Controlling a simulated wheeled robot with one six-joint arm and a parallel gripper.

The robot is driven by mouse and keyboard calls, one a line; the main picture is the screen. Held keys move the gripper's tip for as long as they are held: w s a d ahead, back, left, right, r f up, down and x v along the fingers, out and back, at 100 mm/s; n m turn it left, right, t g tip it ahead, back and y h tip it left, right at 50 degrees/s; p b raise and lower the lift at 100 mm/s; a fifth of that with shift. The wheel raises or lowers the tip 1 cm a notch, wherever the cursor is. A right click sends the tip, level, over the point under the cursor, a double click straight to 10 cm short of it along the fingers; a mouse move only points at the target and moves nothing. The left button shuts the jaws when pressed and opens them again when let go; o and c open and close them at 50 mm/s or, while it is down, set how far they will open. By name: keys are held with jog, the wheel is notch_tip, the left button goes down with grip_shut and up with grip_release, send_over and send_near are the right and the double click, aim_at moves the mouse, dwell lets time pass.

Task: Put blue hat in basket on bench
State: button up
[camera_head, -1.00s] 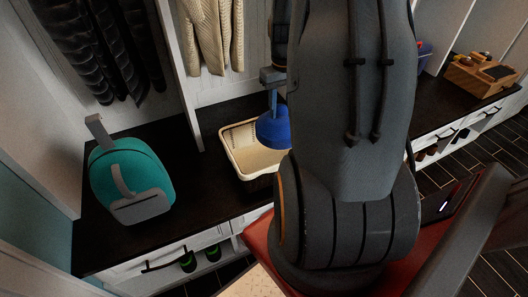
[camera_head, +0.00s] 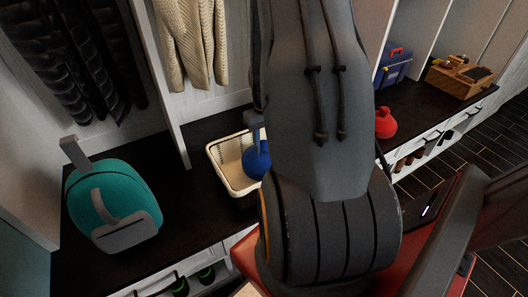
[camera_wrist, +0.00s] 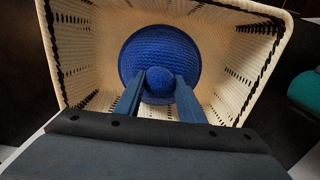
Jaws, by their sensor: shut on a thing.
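The blue hat (camera_wrist: 160,48) is a knitted cap with a round pom-pom, seen inside the cream basket in the wrist view. My gripper (camera_wrist: 159,88) is shut on the hat's pom-pom, with one finger on each side. In the head view the blue hat (camera_head: 257,160) shows at the right part of the basket, partly hidden by my arm. The cream basket (camera_head: 222,153) stands on the dark bench (camera_head: 190,222); its woven wall also shows in the wrist view (camera_wrist: 245,52). I cannot tell whether the hat touches the basket floor.
A teal bag with grey handles (camera_head: 112,205) stands on the bench left of the basket. A red hat (camera_head: 385,123), a blue toolbox (camera_head: 395,66) and a wooden box (camera_head: 460,76) sit to the right. Coats hang behind.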

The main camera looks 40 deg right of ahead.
jog(key=shift+f, duration=1.8)
jog(key=shift+f, duration=0.1)
jog(key=o, duration=1.4)
jog(key=shift+c, duration=0.2)
notch_tip(320, 180, up, 12)
jog(key=shift+f, duration=0.1)
jog(key=s+a+r, duration=0.3)
jog(key=a, duration=0.5)
jog(key=s+a+r+n, duration=0.1)
jog(key=s+a+r, duration=0.2)
jog(key=a, duration=0.6)
jog(key=s+a+r, duration=0.3)
jog(key=a+r, duration=0.2)
jog(key=a, duration=0.3)
jog(key=shift+a+n, duration=0.3)
jog(key=shift+a, duration=0.05)
